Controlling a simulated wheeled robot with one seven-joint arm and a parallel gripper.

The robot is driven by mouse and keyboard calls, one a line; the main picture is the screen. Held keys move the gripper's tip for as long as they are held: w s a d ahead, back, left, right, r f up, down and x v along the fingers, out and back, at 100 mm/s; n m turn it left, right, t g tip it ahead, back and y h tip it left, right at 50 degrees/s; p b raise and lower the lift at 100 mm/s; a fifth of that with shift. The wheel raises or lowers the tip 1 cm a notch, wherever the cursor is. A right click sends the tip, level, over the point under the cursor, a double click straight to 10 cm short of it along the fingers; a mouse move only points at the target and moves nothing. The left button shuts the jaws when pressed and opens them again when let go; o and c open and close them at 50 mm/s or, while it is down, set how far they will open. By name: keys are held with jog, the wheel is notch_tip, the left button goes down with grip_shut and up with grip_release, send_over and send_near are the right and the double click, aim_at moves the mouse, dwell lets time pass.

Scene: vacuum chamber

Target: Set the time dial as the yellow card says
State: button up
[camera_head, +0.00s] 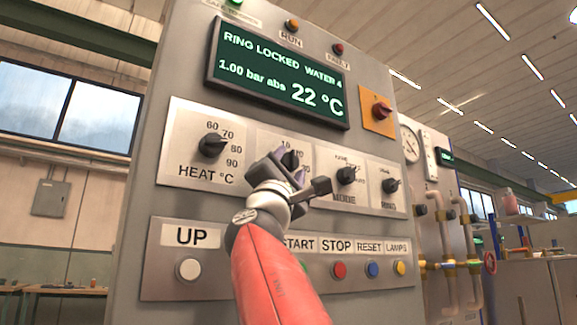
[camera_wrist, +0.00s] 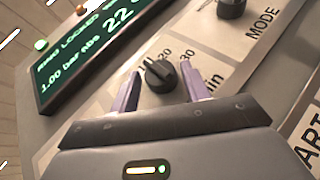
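The time dial is a black knob (camera_wrist: 158,76) on a pale plate; in the wrist view "20", "30" and the end of "min" show beside it. In the head view the dial (camera_head: 290,160) is partly hidden by my gripper (camera_head: 287,166). My gripper is open, with one purple finger on each side of the dial in the wrist view (camera_wrist: 160,69). A gap shows between the knob and the right finger; I cannot tell whether the left finger touches it. The knob's exact setting is unclear. I see no yellow card with writing in either view.
The heat dial (camera_head: 212,145) is left of the time dial, and the mode dial (camera_head: 346,175) and another dial (camera_head: 390,186) are right. A screen (camera_head: 278,74) is above, reading 22 °C. Push buttons, including red STOP (camera_head: 339,270), line the panel below. A red switch (camera_head: 381,110) is at upper right.

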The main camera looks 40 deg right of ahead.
jog(key=c, duration=0.7)
jog(key=shift+o, duration=0.2)
jog(key=shift+r+m+g+p, duration=0.15)
jog(key=shift+m+g+p, duration=0.15)
jog(key=shift+p, duration=0.05)
jog(key=shift+a+r+m+g+p, duration=0.1)
jog(key=shift+r+m+g+p, duration=0.1)
jog(key=shift+m+g+p, duration=0.45)
jog(key=m+g+p, duration=0.1)
jog(key=g+p, duration=0.1)
jog(key=r+m+g+p, duration=0.1)
jog(key=m+p, duration=0.1)
jog(key=p, duration=0.1)
jog(key=shift+a+g+y, duration=0.2)
jog(key=shift+g+y, duration=0.15)
jog(key=shift+y, duration=0.05)
jog(key=shift+f+m+g+y+p, duration=0.2)
jog(key=shift+m+g+y+p, duration=0.45)
jog(key=shift+m, duration=0.2)
jog(key=shift+r+m+g+y, duration=0.2)
jog(key=shift+m+g+y, duration=0.35)
jog(key=shift+m+g, duration=0.2)
jog(key=shift+a+f+y, duration=0.1)
jog(key=shift+y, duration=0.3)
